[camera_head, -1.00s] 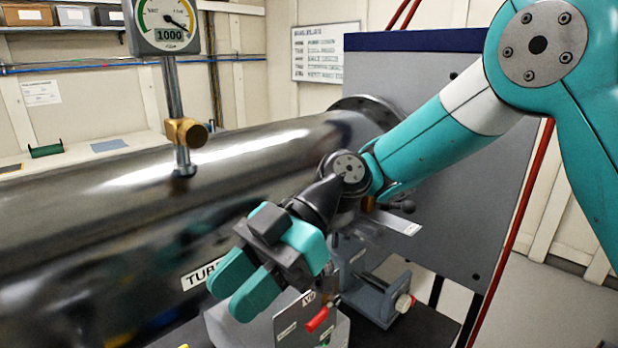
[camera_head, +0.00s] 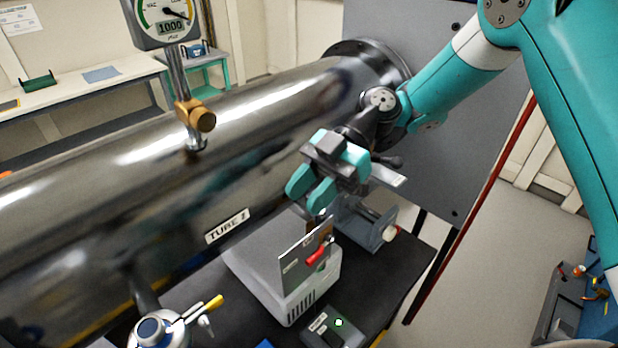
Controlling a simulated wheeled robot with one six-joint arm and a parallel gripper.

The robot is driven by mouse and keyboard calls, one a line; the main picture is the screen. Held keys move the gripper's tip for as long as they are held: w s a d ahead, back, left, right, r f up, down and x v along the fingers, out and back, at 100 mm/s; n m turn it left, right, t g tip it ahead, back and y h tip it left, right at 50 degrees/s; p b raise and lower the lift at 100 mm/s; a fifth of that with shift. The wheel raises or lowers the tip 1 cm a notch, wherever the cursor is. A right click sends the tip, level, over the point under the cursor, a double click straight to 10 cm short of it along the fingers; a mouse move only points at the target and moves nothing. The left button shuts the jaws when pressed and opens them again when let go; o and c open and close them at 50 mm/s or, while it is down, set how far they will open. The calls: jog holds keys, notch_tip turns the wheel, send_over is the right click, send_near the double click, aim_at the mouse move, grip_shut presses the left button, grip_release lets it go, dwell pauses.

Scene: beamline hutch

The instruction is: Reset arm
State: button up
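My teal arm reaches in from the upper right. My gripper (camera_head: 304,197) has two teal fingers with a narrow gap between them, and nothing shows in the gap. It hangs in front of the large dark metal tube (camera_head: 265,125), to the right of the label "TUBE 2" (camera_head: 227,226). It appears above a grey box (camera_head: 285,272) with an upright panel and a red lever (camera_head: 318,253). I cannot tell how far apart the gripper and tube are.
A pressure gauge (camera_head: 165,22) reading 1000 stands on the tube with a brass valve (camera_head: 201,117). A grey wall panel (camera_head: 440,110) is behind my arm. A yellow-handled valve (camera_head: 200,307) and a small dark device (camera_head: 335,325) are below. The floor at right is partly clear.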

dwell(0.4)
jog(key=s+d+f+m+t+h+b, duration=0.6)
jog(key=s+d+f+m+t+b, duration=0.3)
jog(key=s+m+b, duration=0.5)
jog(key=d+f+m+b, duration=0.2)
jog(key=d+m+b, duration=0.1)
jog(key=m+b, duration=0.1)
jog(key=shift+f+m+b, duration=0.25)
jog(key=shift+m+b, duration=0.05)
jog(key=shift+m, duration=0.4)
